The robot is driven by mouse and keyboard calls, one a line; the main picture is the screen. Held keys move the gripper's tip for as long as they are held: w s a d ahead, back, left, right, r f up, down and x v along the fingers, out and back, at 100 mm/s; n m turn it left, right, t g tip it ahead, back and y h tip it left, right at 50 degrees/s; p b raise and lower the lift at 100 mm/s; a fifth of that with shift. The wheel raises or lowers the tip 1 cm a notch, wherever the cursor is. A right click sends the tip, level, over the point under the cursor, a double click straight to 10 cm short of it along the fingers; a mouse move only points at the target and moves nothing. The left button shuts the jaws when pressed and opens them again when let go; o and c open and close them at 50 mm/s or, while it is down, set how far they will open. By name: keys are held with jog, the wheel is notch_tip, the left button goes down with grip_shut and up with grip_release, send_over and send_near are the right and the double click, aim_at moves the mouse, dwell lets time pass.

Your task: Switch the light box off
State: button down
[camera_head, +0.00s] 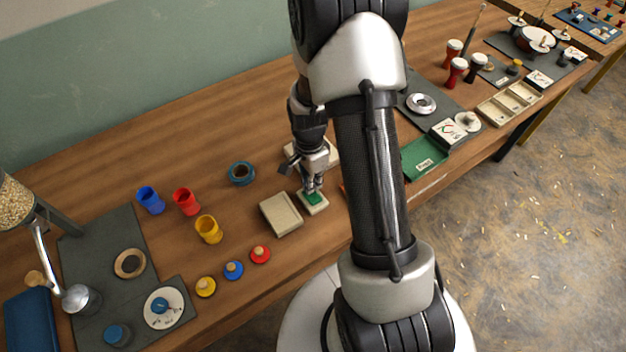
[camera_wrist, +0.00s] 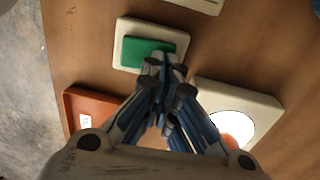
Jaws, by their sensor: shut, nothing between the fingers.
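The light box (camera_wrist: 262,101) is a pale box with a bright white round face, at the right in the wrist view. It shows partly behind my gripper in the head view (camera_head: 331,155). A small cream switch box with a green rocker or button (camera_wrist: 140,50) lies to its left in the wrist view; the green part also shows in the head view (camera_head: 314,198). My gripper (camera_head: 313,188) is shut and empty, pointing down, its fingertips (camera_wrist: 166,62) over the edge of the green part. I cannot tell whether they touch it.
A cream box (camera_head: 281,214) stands left of the switch. An orange-red tray (camera_wrist: 90,105) lies close on the other side. Blue, red and yellow cups (camera_head: 208,229) and several knobbed discs (camera_head: 233,270) stand farther left. The table's back left is clear.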

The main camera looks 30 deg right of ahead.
jog(key=shift+s, duration=0.2)
jog(key=shift+s+r, duration=0.3)
jog(key=shift+s, duration=0.3)
jog(key=shift+r, duration=0.1)
notch_tip(320, 180, up, 14)
jog(key=w+p, duration=0.2)
jog(key=p, duration=0.4)
jog(key=shift+w, duration=0.2)
